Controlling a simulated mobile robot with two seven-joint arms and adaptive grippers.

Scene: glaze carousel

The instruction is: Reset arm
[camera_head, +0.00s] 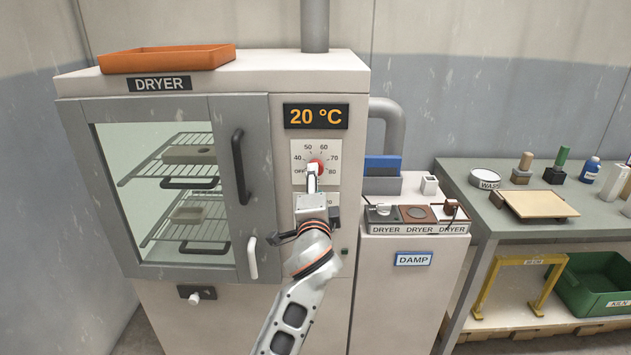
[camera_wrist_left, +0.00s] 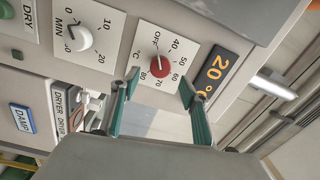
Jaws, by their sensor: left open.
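My left gripper (camera_head: 312,172) is raised in front of the dryer's control panel, over the lower part of the red temperature knob (camera_head: 318,166). In the left wrist view my left gripper (camera_wrist_left: 158,88) is open, with its two green fingers apart and nothing between them. The red knob (camera_wrist_left: 160,62) is just beyond the fingertips, on a white scale plate marked OFF to 80. Whether a finger touches it I cannot tell. The display (camera_head: 316,116) reads 20 °C. My right gripper is not in view.
The dryer door (camera_head: 225,150) looks shut, with a dark handle (camera_head: 240,165) left of my arm. Racks inside hold clay-coloured pieces. An orange tray (camera_head: 168,58) lies on top. A white MIN knob (camera_wrist_left: 77,38) is near. A cluttered bench (camera_head: 560,225) stands at right.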

